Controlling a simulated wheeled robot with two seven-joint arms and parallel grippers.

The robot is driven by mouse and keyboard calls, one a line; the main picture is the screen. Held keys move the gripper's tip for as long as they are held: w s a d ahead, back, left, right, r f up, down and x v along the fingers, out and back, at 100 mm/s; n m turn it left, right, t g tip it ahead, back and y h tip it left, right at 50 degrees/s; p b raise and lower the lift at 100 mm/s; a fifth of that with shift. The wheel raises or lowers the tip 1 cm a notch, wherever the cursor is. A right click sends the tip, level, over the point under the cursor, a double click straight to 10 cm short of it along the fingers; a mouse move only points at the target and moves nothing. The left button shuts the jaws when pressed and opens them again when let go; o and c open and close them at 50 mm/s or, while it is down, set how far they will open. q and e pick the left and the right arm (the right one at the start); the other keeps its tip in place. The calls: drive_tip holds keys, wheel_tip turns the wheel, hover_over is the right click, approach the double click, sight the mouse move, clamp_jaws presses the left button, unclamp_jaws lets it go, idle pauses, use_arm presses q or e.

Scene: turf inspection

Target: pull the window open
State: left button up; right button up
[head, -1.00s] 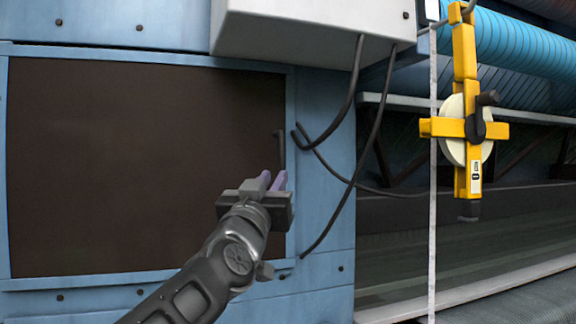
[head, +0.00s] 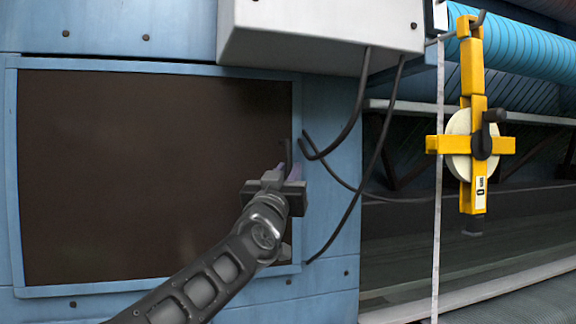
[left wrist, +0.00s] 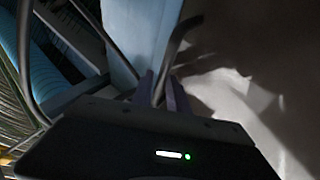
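The window is a dark brown pane (head: 150,180) in a blue frame (head: 130,287), and it looks flat in its frame. A thin dark handle (head: 288,152) stands upright near its right edge. My left gripper (head: 281,170), with purple fingers, is at the lower end of the handle. In the left wrist view the bent dark handle (left wrist: 176,45) runs down between the two fingertips (left wrist: 160,88), which stand apart on either side of it. Whether either finger touches the handle is hard to tell. My right gripper is in neither view.
A pale grey box (head: 325,25) juts out above the window's right side. Loose black cables (head: 381,130) hang from it just right of my gripper. A yellow tape reel (head: 473,150) hangs further right, beside a blue roll (head: 525,50).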

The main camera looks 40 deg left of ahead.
use_arm(q)
clamp_jaws()
idle(1.5)
